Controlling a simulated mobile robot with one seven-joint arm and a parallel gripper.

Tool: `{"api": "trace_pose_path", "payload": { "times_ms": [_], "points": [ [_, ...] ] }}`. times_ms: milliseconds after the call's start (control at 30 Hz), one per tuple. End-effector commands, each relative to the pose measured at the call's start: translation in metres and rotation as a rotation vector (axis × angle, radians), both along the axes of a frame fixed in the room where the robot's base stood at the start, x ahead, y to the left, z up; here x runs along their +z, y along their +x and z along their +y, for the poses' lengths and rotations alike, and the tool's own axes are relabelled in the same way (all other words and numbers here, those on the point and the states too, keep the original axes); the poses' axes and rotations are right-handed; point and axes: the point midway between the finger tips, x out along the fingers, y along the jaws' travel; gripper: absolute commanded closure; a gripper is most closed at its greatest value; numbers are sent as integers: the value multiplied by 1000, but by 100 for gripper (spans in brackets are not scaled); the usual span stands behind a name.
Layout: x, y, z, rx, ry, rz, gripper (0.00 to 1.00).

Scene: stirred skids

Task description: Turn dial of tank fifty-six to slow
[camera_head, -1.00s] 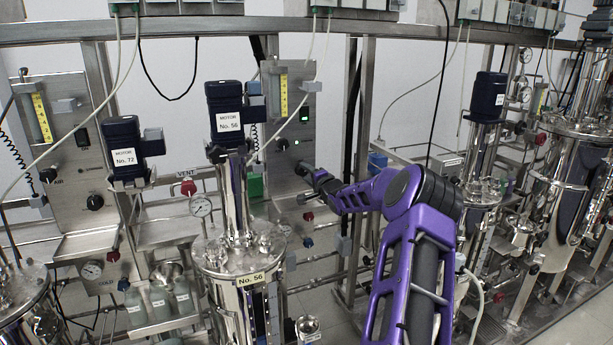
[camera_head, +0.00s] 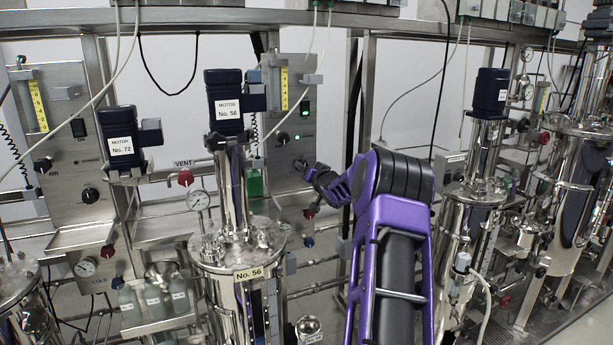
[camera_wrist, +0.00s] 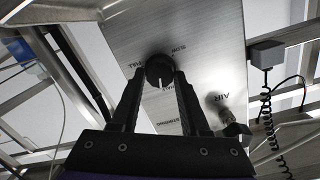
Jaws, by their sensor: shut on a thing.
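The motor of tank fifty-six (camera_head: 227,108) and its tank (camera_head: 237,262), labelled No. 56, stand left of my arm in the head view. Its steel panel (camera_head: 290,105) is behind, to the right. In the wrist view the black round dial (camera_wrist: 159,69) sits on the panel (camera_wrist: 205,45), with SLOW lettering above right, FULL at left and STIRRING below. A pale pointer line on the dial points downward, slightly right. My gripper (camera_wrist: 160,76) is shut on the dial, one finger on each side.
An AIR knob (camera_head: 283,138) is close by on the same panel; it also shows in the wrist view (camera_wrist: 237,130). A green-lit switch (camera_head: 305,108) is above. Motor No. 72 (camera_head: 122,140) is at left. Another tank (camera_head: 470,230) stands right of my arm. Hoses hang across.

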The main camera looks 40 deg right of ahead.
Motion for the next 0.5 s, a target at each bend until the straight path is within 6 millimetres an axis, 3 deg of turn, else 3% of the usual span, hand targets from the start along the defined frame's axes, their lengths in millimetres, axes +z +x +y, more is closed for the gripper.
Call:
{"api": "trace_pose_path", "payload": {
  "times_ms": [500],
  "points": [
    [-4,1,3,2,-479,115,100]
  ]
}}
